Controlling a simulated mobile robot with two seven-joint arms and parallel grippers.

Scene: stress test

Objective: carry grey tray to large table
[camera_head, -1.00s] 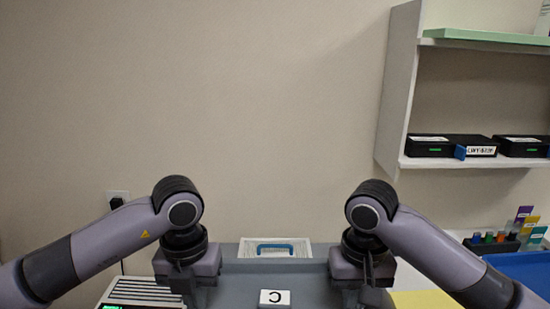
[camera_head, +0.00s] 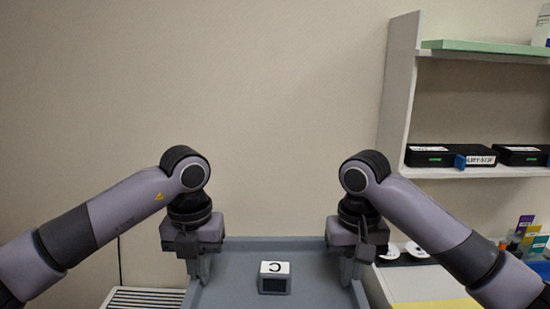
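The grey tray (camera_head: 235,290) is at the bottom centre, its near part cut off by the picture's lower edge. A small white box marked "C" with a dark front (camera_head: 275,278) stands upright on it. My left gripper (camera_head: 199,268) is at the tray's left side wall, its fingers pointing down and closed on the rim. My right gripper (camera_head: 349,270) grips the right side wall in the same way. The tray looks level between them. What lies under the tray is hidden. I cannot make out the large table for certain.
A ribbed white device (camera_head: 145,299) is at the lower left. To the right are white discs (camera_head: 403,252), a yellow sheet (camera_head: 440,304) and coloured bottles (camera_head: 522,238) on a white surface. A wall shelf (camera_head: 480,172) holds black boxes (camera_head: 431,155). A plain wall stands behind.

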